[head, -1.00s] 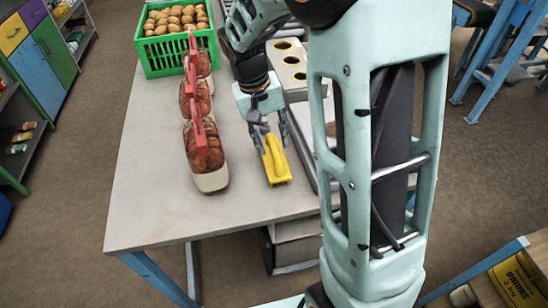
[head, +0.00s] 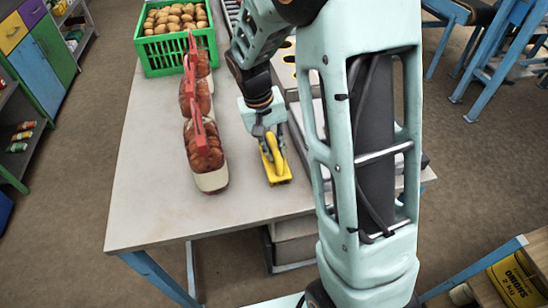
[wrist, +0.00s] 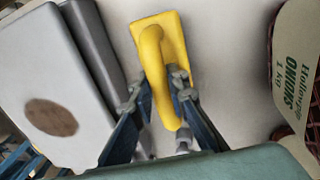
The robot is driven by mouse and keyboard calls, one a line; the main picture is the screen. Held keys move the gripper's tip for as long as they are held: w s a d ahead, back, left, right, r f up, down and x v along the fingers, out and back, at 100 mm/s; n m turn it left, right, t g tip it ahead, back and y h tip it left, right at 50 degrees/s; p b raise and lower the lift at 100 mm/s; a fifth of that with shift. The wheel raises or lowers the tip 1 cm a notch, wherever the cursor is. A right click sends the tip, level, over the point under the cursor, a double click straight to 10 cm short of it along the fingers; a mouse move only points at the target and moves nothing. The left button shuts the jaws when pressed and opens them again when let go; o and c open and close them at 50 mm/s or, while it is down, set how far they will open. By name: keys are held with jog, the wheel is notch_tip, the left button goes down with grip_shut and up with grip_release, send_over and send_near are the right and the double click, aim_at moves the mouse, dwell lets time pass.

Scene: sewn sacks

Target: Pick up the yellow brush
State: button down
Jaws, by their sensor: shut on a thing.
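The yellow brush (head: 273,160) lies on the grey table (head: 160,215), to the right of the row of sacks. It has a flat yellow block and a curved handle, and in the wrist view the brush (wrist: 170,45) shows from above between the fingers. My gripper (head: 268,143) is over the brush, pointing down. In the wrist view my gripper (wrist: 155,92) has a finger on each side of the brush's handle, shut on it. The brush's underside is hidden, so I cannot tell whether it touches the table.
Several red net sacks of onions (head: 205,150) stand in a row just left of the brush. A green crate (head: 175,53) of potatoes is at the back left. A grey scale-like box (wrist: 60,80) is close on the brush's other side. The table's front left is clear.

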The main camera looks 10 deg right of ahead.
jog(key=shift+r, duration=0.1)
jog(key=shift+r, duration=0.5)
jog(key=w+d+r, duration=0.8)
jog(key=w+r, duration=0.3)
jog(key=r, duration=0.1)
jog(key=shift+w, duration=0.3)
jog(key=c, duration=2.5)
grip_release()
jog(key=shift+f, duration=0.1)
grip_shut()
